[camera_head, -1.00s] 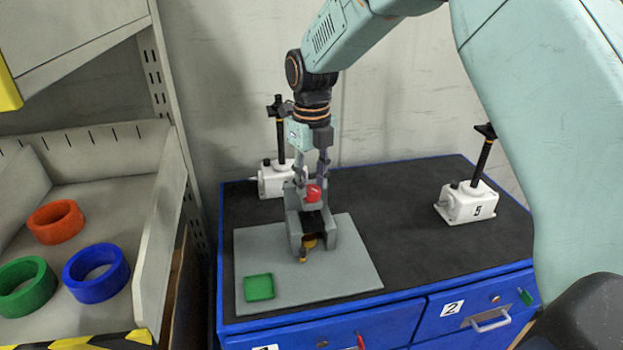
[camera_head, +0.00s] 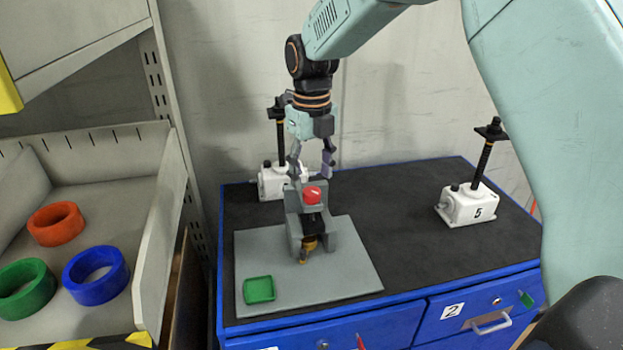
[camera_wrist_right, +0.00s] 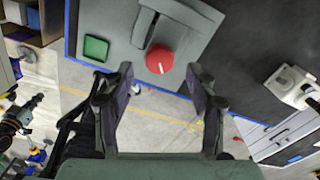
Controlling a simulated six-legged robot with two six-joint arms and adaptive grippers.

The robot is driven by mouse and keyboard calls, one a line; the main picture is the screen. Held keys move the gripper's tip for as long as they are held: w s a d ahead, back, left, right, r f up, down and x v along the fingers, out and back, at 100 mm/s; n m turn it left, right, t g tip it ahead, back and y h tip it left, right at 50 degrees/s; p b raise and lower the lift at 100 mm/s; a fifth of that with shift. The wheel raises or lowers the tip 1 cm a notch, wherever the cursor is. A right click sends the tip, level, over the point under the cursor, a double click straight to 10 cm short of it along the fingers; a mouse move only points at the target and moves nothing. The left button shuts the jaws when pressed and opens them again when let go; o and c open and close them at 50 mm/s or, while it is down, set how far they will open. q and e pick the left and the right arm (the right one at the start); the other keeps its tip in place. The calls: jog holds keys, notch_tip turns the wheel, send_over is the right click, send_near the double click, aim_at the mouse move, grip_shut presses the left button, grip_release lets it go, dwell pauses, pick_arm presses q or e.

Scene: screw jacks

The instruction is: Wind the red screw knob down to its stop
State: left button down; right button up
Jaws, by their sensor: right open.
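The red screw knob (camera_head: 312,194) sits on top of the grey press-like fixture (camera_head: 333,240), which stands on a light grey plate (camera_head: 355,262). In the wrist view the round red knob (camera_wrist_right: 161,60) shows a white mark on its top. My right gripper (camera_head: 311,174) is open just above the knob in the head view, its fingers spread wide. In the wrist view the right gripper's fingers (camera_wrist_right: 166,85) are apart, with the knob between and beyond their tips. No contact with the knob shows. My left gripper is not in view.
A green tray (camera_head: 260,289) lies on the plate's front left. White screw jacks stand behind the fixture (camera_head: 272,181) and at the right (camera_head: 467,206). A shelf with orange, green and blue rings (camera_head: 96,275) is at the left. The dark bench top (camera_head: 400,215) between is clear.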

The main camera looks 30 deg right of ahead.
notch_tip(320, 180, up, 10)
dwell(0.3)
jog(key=shift+s, duration=0.15)
jog(key=shift+f, duration=0.2)
